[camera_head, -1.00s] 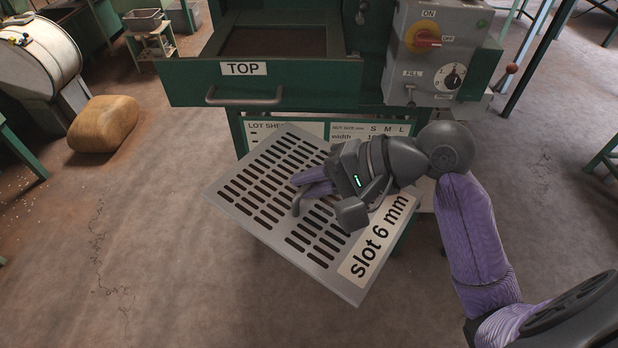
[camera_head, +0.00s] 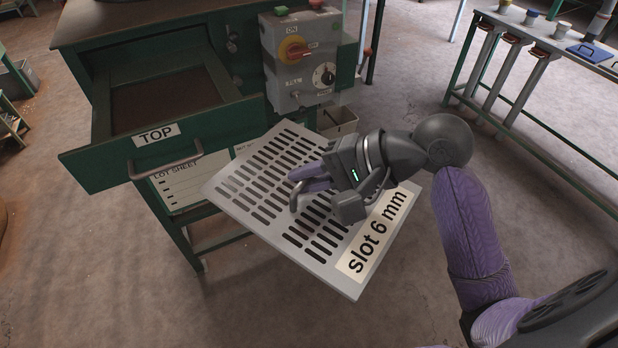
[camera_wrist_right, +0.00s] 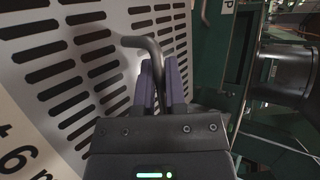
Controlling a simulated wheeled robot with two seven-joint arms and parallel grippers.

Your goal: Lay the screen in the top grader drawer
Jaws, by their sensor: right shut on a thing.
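The screen (camera_head: 240,195) is a grey slotted metal plate labelled "slot 6 mm". It is held up tilted in front of the grader, and its slots also fill the left of the right wrist view (camera_wrist_right: 90,68). My right gripper (camera_head: 300,188) is shut on the screen's bent handle, which shows between its fingers in the right wrist view (camera_wrist_right: 150,48). The top grader drawer (camera_head: 100,166), with a "TOP" label and a bar handle, is pulled out at the left. Its tray has a brown floor (camera_head: 165,100) with nothing lying on it. My left gripper is out of view.
A control box (camera_head: 300,60) with a red and yellow switch and a dial is on the grader's front. Lot sheets hang below the drawer, partly behind the screen. A bench (camera_head: 560,45) with chutes and cups stands at the right. The floor between is clear.

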